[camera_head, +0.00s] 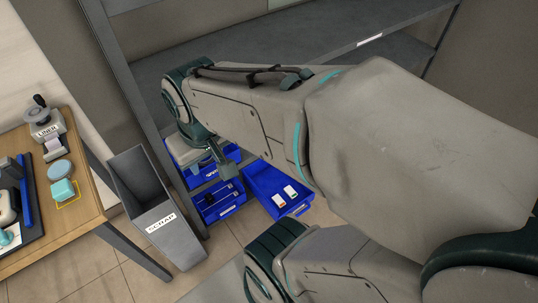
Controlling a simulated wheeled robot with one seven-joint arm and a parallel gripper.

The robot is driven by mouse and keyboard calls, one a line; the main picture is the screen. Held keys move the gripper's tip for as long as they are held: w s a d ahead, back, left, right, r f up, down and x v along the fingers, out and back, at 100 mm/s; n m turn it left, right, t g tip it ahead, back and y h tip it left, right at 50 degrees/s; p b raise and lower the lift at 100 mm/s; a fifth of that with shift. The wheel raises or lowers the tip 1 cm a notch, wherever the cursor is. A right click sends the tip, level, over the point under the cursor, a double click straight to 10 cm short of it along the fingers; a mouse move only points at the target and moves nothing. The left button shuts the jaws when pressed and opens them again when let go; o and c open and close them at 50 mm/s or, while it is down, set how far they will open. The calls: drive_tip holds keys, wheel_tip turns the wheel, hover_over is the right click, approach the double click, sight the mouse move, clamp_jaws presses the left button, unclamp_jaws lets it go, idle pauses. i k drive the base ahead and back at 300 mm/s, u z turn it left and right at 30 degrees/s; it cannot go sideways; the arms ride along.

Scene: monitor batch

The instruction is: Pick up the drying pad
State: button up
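Two pad-like items lie at the right side of the wooden table at the left. One is a pale blue round pad (59,170). The other is a mint-teal block (62,190) just in front of it, at a yellow outlined square. I cannot tell for certain which is the drying pad. My gripper (222,168) is well to the right of the table, above the blue bins, and touches neither item. My arm partly hides it, so its opening cannot be made out.
A grey scrap bin (162,218) stands between the wooden table (75,225) and my gripper. Blue bins (266,184) sit under the grey shelf (310,35). A liner dispenser (47,128) and a dark tray (32,222) are on the table.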

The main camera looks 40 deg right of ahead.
sight(277, 198)
drive_tip(key=z, duration=1.8)
drive_tip(key=i, duration=0.1)
drive_tip(key=u, duration=0.2)
